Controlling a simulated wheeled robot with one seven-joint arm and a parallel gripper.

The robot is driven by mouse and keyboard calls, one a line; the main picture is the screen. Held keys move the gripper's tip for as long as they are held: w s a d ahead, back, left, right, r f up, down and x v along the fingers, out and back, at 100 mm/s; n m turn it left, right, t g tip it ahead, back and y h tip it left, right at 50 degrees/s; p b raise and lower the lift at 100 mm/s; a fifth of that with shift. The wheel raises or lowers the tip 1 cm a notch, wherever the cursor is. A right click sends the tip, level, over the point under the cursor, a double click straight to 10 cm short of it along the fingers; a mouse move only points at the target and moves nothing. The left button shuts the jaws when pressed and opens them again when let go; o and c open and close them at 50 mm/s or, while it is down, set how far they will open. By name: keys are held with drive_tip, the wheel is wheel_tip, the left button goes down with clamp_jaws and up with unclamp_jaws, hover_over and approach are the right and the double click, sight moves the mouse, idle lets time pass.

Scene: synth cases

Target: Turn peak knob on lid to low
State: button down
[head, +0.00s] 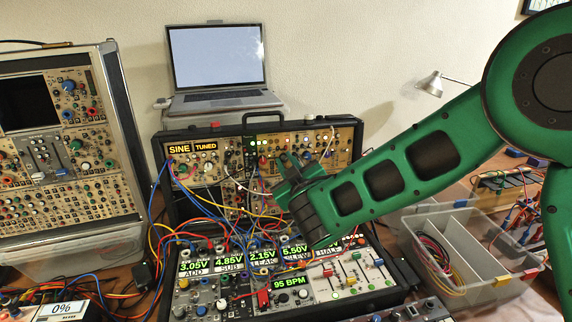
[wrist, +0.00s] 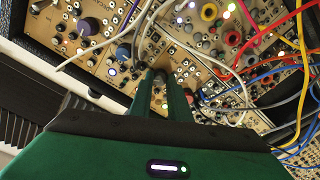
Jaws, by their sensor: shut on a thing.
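The lid (head: 222,130) of the open black case stands upright at the back and holds tan module panels (wrist: 205,75) with many knobs, jacks and patch cables. My gripper (head: 284,172) reaches it from the right in the head view, its green fingers against the right half of the lid. In the wrist view the fingertips (wrist: 161,76) are close together at the panel, shut on a small knob. The knob is mostly hidden between the fingertips, and its label and pointer cannot be read.
White, yellow, red and blue cables (wrist: 262,80) cross the panel close to my fingers. The case base (head: 345,282) with displays and sliders lies in front. A laptop (head: 218,68) stands behind. A tall synth case (head: 70,150) is at left, clear bins (head: 480,262) at right.

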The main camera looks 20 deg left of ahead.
drive_tip(key=n+g, duration=0.1)
drive_tip(key=n, duration=0.6)
drive_tip(key=shift+f, duration=0.1)
drive_tip(key=n, duration=0.5)
drive_tip(key=shift+d+g, duration=0.1)
drive_tip(key=shift+g, duration=0.2)
drive_tip(key=shift+n, duration=0.3)
drive_tip(key=shift+f, duration=0.1)
drive_tip(key=c, duration=1.7)
unclamp_jaws()
drive_tip(key=shift+o, duration=0.2)
drive_tip(key=shift+s+d+r, duration=0.25)
drive_tip(key=shift+s, duration=0.15)
drive_tip(key=f+v, duration=0.1)
drive_tip(key=v, duration=0.8)
drive_tip(key=shift+s+d+r, duration=0.25)
drive_tip(key=shift+d+r, duration=0.1)
drive_tip(key=shift+r, duration=0.05)
